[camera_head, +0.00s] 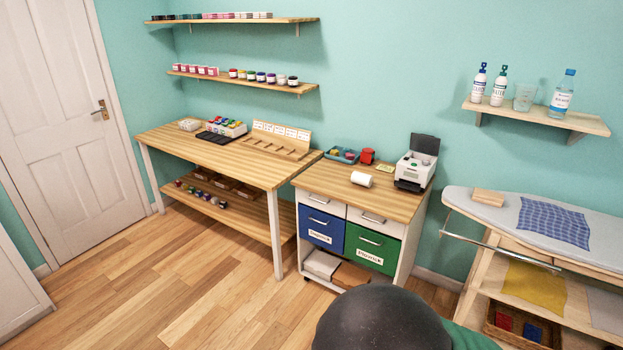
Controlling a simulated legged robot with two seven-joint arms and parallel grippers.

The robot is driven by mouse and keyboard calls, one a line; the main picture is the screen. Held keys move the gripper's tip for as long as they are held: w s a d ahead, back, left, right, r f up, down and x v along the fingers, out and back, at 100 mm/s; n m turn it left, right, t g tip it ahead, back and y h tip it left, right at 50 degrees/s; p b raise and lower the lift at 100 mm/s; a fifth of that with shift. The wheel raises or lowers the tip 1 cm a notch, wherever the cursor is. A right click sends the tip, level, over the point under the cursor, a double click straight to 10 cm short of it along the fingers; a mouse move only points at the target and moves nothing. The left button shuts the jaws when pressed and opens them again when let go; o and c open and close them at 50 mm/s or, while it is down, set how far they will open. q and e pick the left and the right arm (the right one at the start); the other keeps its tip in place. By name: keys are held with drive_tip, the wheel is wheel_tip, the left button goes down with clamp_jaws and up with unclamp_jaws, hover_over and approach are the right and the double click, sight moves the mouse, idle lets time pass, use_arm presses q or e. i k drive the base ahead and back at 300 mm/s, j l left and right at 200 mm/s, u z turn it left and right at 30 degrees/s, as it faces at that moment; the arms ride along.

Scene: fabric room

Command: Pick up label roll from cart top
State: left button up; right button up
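The label roll (361,179) is a small white cylinder lying on its side on the cart's wooden top, near the middle. The cart (326,188) is white with a wood top and stands against the back wall, right of the long table. A white label printer (415,170) with a raised dark lid stands to the right of the roll. A red item (367,156) and a blue tray (341,155) sit behind the roll. Neither of my grippers is in view.
A long wooden table (215,155) adjoins the cart's left side. An ironing board (480,213) stands to the right. Open wood floor (185,285) lies at front left. A dark rounded shape (383,322) fills the bottom centre, before the cart; I cannot tell what it is.

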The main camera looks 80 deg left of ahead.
sight(357, 178)
drive_tip(key=u, duration=2.45)
drive_tip(key=i+j+u, duration=0.1)
drive_tip(key=i+u, duration=0.25)
drive_tip(key=i, duration=3)
